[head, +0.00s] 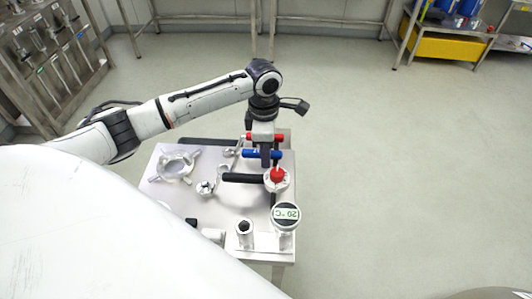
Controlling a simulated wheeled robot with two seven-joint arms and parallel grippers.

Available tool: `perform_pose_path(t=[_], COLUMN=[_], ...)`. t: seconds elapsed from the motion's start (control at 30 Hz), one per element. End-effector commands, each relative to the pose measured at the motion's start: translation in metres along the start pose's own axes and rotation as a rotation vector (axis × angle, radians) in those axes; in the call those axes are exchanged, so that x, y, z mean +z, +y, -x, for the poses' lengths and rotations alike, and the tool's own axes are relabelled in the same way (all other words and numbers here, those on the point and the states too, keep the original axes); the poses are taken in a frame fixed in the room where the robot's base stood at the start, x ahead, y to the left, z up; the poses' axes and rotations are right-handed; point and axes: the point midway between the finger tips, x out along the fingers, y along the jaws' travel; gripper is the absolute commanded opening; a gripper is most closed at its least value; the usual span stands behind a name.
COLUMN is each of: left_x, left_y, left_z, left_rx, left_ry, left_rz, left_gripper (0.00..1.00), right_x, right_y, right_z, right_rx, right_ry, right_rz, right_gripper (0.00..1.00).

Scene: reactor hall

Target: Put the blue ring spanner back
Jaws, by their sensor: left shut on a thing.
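The blue ring spanner (250,154) shows as a blue bar lying crosswise at the far right part of the metal work table (154,186). My left gripper (265,160) points down over the table and is shut on the blue bar. The fingers cover the middle of the bar, and I cannot make out its ring end clearly. I cannot tell whether it touches the table. My right gripper is not in view.
Close by are a red-handled tool (279,137), a black handle (243,178) and a red-knobbed fitting (277,176). A round gauge marked 20 °C (286,214) stands at the front right. A tool rack (50,60) stands at the upper left. The floor to the right is clear.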

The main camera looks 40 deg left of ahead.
Motion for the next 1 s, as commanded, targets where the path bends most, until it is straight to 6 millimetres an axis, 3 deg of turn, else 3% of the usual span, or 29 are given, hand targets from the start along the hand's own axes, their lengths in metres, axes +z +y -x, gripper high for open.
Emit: perform_pose_path(t=[0.47,0.5,0.6,1.0], left_x=[-0.0001,-0.0001,-0.0001,0.0008], left_y=[0.0002,0.0002,0.0001,0.0004], left_z=[-0.0021,-0.0021,-0.0021,0.0059], left_rx=[0.0,0.0,0.0,0.001], left_ry=[0.0,0.0,0.0,-0.002], left_rz=[0.0,0.0,0.0,0.0], left_gripper=[0.0,0.2,0.37,0.39], right_x=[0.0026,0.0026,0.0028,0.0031], right_y=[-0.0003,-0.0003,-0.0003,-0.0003], right_z=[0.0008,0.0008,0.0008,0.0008], right_rx=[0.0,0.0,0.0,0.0], right_ry=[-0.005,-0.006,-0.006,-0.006], right_rz=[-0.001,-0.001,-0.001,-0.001], right_gripper=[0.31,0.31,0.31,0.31])
